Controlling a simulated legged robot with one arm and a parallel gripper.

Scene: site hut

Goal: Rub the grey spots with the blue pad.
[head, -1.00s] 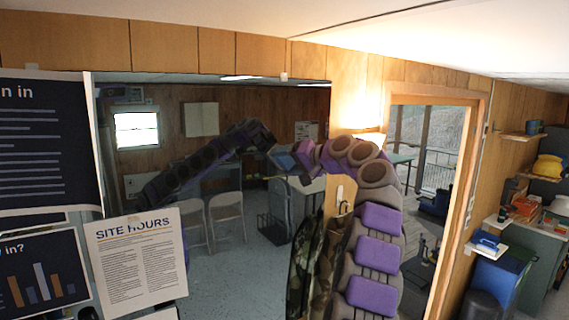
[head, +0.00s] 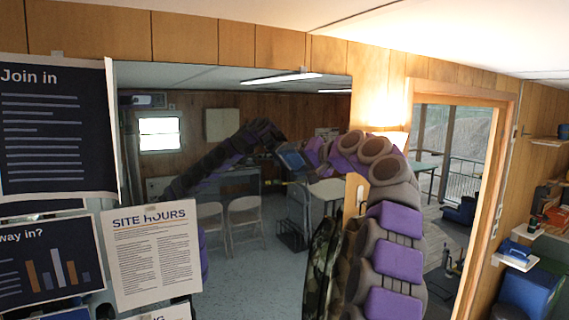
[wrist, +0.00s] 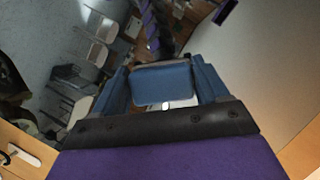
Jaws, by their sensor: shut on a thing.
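My gripper (head: 291,158) is at the end of my raised arm, in front of a large mirror (head: 225,90) on the wood-panelled wall. In the wrist view, the blue pad (wrist: 162,84) sits between the two blue fingers of my gripper (wrist: 160,75), which are shut on it. The pad looks small and dark blue in the head view (head: 289,157). A reflection of my arm shows in the mirror. I cannot make out the grey spots on the glass in either view. I cannot tell whether the pad touches the mirror.
Posters and a site hours notice (head: 154,255) hang at the left. Camouflage clothing (head: 320,262) hangs below a wooden board (head: 352,197), beside my arm. A doorway (head: 450,150) opens right of the mirror. Small shelves (head: 515,260) stick out at far right. Folding chairs show in the mirror.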

